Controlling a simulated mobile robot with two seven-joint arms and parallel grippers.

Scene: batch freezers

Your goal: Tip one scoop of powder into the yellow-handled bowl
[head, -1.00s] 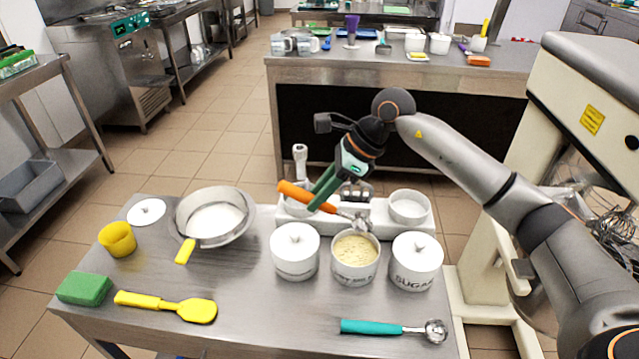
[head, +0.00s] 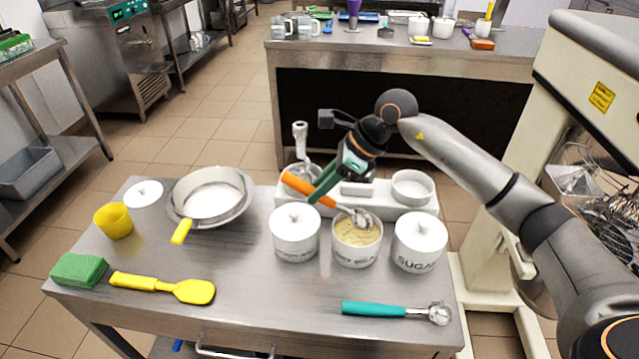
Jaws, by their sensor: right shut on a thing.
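My right gripper (head: 322,190) is shut on the orange handle of a scoop (head: 307,188). The scoop's metal head (head: 360,217) is tilted down into the mouth of the open white canister (head: 357,255), at the pale yellow powder (head: 352,234). Whether the head holds powder is hard to tell. The yellow-handled bowl (head: 175,207) is a metal bowl at the table's left rear, with its yellow handle (head: 181,231) toward the front. White shows inside the bowl. My left gripper is not in view.
Lidded white canisters (head: 295,243) (head: 419,255) flank the open one. A white rack with a dish (head: 412,187) stands behind. A teal-handled scoop (head: 390,311), yellow spatula (head: 165,287), green sponge (head: 79,270) and yellow cup (head: 113,220) lie around. The table's front middle is clear.

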